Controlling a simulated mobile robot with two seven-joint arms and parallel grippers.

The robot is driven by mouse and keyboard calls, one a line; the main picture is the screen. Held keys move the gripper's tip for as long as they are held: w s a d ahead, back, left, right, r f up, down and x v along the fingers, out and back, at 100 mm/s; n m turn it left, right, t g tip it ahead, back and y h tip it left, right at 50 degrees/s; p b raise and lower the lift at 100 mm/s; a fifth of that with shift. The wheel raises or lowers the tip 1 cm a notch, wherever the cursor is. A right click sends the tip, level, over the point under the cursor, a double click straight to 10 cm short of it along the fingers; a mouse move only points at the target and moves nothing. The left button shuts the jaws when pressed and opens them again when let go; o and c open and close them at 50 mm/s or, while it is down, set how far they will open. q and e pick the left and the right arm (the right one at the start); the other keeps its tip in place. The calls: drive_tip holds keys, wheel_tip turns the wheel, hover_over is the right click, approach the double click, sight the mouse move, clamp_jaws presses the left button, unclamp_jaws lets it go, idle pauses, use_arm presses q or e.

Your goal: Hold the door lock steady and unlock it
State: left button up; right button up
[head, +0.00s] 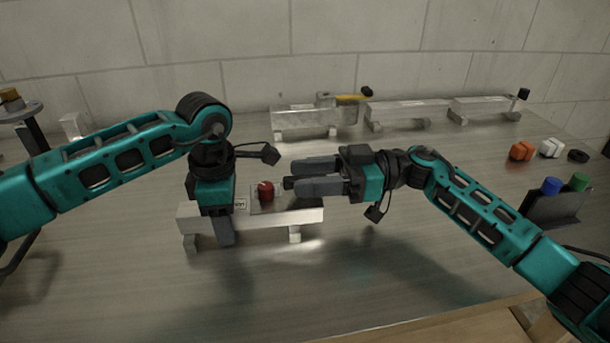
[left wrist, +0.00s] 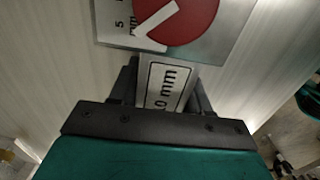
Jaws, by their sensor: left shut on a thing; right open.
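The door lock (head: 310,216) is a pale metal bar on short feet, with a plate bearing a red round knob (head: 266,192). In the left wrist view the red knob (left wrist: 190,15) shows a white slanted stripe, cut off by the top edge. My left gripper (head: 224,230) points down and is shut on the left part of the lock's bar; in the left wrist view its fingers flank a "mm" label (left wrist: 165,85). My right gripper (head: 308,178) is open and empty, pointing left, with its fingertips just right of the red knob and apparently apart from it.
Several metal fixtures (head: 305,120) stand along the back by the wall, one with a yellow handle (head: 350,98). At right are an orange piece (head: 521,151), a white piece (head: 551,147) and a dark holder (head: 560,207) with blue and green items. The table front is clear.

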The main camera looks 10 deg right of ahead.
drive_tip(key=shift+a, duration=0.45)
clamp_jaws()
